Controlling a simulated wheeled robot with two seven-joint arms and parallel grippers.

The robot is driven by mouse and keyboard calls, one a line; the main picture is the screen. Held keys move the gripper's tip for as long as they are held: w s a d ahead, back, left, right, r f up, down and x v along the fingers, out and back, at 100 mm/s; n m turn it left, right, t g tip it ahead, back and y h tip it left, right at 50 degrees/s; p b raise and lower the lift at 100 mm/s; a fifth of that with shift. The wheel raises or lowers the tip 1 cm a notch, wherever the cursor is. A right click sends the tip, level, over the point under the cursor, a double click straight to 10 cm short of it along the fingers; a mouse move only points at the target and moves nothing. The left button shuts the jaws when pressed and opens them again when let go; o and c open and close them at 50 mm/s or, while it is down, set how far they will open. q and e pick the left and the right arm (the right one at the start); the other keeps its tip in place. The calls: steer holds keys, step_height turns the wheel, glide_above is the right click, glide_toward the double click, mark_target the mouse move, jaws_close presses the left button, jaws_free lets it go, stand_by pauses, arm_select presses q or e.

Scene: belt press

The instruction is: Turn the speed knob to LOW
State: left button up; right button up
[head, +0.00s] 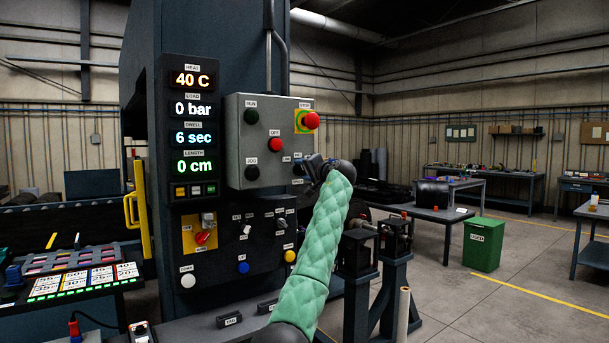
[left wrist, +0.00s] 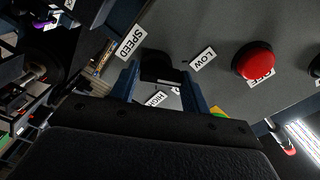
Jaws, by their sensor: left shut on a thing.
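The speed knob (left wrist: 158,68) is dark and sits between the fingers of my left gripper (left wrist: 160,88) in the left wrist view. The gripper is shut on it. Which way the knob points is hidden. The SPEED label (left wrist: 131,42), the LOW label (left wrist: 203,58) and the HIGH label (left wrist: 156,98) lie around the knob. In the head view, my left gripper (head: 306,169) is at the lower right of the grey control box (head: 270,140) and covers the knob. My right gripper is not in view.
The box also carries a red OFF button (head: 274,144), a red STOP button (head: 311,120) and black RUN (head: 251,116) and JOG (head: 252,173) buttons. A lower dark panel holds several switches. A green bin (head: 482,245) stands on open floor at the right.

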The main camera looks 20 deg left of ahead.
arm_select(q)
steer(key=shift+f+n+b, duration=0.15)
steer(key=shift+n+b, duration=0.45)
steer(key=shift+n, duration=0.5)
steer(key=shift+f+n+b, duration=0.1)
steer(key=shift+n+b, duration=0.2)
steer(key=shift+n, duration=0.4)
steer(key=shift+s+n, duration=0.1)
steer(key=shift+n, duration=0.3)
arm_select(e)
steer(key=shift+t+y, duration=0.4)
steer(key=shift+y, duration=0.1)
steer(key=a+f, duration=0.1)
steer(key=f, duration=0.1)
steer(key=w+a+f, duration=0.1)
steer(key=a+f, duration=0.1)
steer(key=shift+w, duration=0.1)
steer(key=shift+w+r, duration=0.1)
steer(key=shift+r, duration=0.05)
arm_select(q)
steer(key=o, duration=1)
steer(key=shift+a, duration=0.15)
steer(key=shift+c, duration=0.2)
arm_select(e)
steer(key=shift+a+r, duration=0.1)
